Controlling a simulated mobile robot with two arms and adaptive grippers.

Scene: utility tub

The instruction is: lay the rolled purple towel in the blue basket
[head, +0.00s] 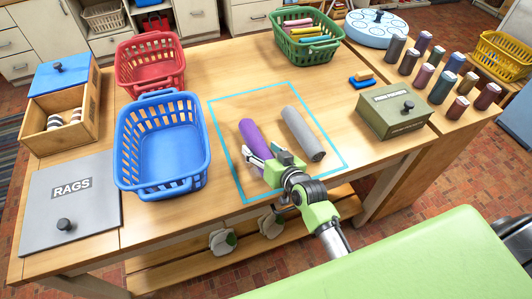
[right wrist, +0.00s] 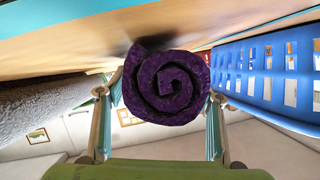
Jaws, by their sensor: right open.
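The rolled purple towel (head: 252,134) lies on the table inside a light-blue outlined rectangle. Its spiral end (right wrist: 165,88) fills the middle of the right wrist view. My right gripper (head: 262,160) is open at the towel's near end, with one finger on each side of the roll in the right wrist view (right wrist: 160,110). I cannot tell whether the fingers touch it. The blue basket (head: 163,184) stands left of the towel and looks empty; its slotted side also shows in the right wrist view (right wrist: 265,75). My left gripper is not in view.
A rolled grey towel (head: 303,134) lies right of the purple one. A red basket (head: 150,65), a green basket with rolls (head: 308,45), a RAGS lid (head: 70,208), an olive box (head: 393,115) and several dark rolls stand around. Table behind the rectangle is clear.

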